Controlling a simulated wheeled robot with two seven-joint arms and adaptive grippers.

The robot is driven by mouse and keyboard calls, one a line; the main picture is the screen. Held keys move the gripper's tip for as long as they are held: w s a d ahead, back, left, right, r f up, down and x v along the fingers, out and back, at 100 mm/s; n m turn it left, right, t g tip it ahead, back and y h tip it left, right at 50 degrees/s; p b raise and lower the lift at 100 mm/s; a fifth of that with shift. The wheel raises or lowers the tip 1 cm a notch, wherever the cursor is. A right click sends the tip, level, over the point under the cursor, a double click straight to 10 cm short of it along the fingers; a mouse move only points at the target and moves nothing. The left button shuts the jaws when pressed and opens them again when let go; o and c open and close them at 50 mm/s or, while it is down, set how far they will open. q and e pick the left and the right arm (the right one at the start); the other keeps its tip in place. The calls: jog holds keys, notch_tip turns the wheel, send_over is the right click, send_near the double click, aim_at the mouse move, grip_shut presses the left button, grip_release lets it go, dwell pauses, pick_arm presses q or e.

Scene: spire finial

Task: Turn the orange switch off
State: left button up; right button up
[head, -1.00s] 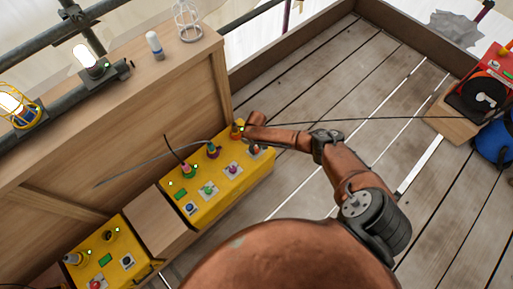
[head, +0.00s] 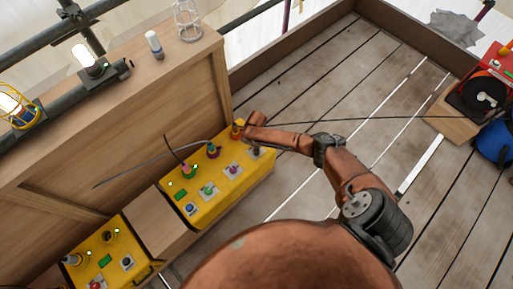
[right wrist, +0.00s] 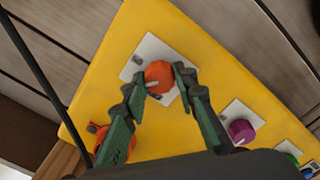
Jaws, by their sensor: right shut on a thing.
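The orange switch (right wrist: 159,74) is a round knob on a white square plate (right wrist: 150,48) near the corner of the yellow panel (right wrist: 110,55). A pale pointer on the knob points down-left in the right wrist view. My right gripper (right wrist: 160,80) has its two green-grey fingers on either side of the knob and is shut on it. In the head view my right gripper (head: 254,150) is at the far end of the yellow panel (head: 222,190), and the orange switch is mostly hidden there. My left gripper is not in view.
An orange socket (right wrist: 115,145) is partly behind a finger. A purple knob (right wrist: 241,131) and a green one (right wrist: 290,158) sit farther along the panel. Lit lamps (head: 88,58) stand by the wooden wall's top. A second yellow panel (head: 115,262) is at lower left.

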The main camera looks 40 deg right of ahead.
jog(key=shift+d+n, duration=0.1)
jog(key=shift+n, duration=0.8)
jog(key=n, duration=0.3)
jog(key=shift+b, duration=0.3)
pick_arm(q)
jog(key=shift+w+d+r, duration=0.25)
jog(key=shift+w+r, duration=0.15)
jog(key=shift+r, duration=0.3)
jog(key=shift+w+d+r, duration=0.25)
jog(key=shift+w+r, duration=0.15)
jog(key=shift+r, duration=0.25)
pick_arm(e)
jog(key=shift+n, duration=1.4)
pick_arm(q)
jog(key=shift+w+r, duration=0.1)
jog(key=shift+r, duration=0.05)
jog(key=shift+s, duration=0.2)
pick_arm(e)
jog(key=o, duration=1.1)
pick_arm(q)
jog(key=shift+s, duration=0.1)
pick_arm(e)
jog(key=shift+o, duration=0.3)
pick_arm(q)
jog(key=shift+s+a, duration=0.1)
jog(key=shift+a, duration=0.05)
pick_arm(e)
jog(key=shift+r, duration=0.1)
